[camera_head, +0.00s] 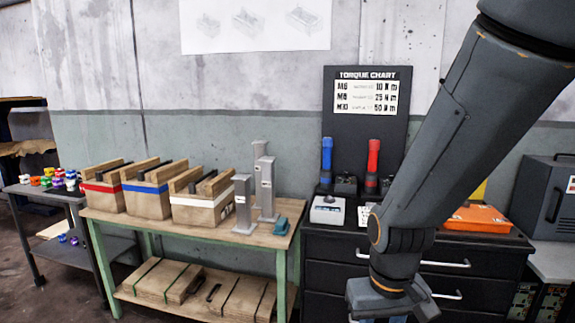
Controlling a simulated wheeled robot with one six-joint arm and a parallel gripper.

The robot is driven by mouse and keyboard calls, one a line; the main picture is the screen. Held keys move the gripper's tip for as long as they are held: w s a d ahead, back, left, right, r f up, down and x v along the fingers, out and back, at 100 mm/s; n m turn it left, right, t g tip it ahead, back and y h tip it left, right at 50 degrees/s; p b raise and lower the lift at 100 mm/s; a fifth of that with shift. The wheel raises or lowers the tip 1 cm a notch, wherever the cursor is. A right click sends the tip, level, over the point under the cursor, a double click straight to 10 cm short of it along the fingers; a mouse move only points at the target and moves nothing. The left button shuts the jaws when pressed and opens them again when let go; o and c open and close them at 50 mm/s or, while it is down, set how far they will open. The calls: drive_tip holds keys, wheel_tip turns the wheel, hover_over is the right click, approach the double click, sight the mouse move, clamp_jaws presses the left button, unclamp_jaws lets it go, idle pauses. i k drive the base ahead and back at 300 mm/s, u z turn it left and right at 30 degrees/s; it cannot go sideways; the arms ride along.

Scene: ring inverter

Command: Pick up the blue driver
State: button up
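The blue driver (326,162) stands upright on top of the black drawer cabinet, in front of the torque chart board. The red driver (373,165) stands upright to its right. My gripper (377,318) is at the bottom edge of the picture, in front of the cabinet drawers, lower and nearer than the blue driver and apart from it. Only its upper body shows; its fingertips are cut off by the frame edge, so its opening is hidden.
A white-topped device (327,210) sits in front of the blue driver. An orange case (480,219) lies on the cabinet's right. The wooden table (150,222) at left holds wooden boxes (202,205) and grey metal posts (243,205). My arm hides part of the cabinet top.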

sight(328, 142)
drive_tip(key=u, duration=0.75)
drive_tip(key=i, duration=1.5)
drive_tip(key=z, duration=0.8)
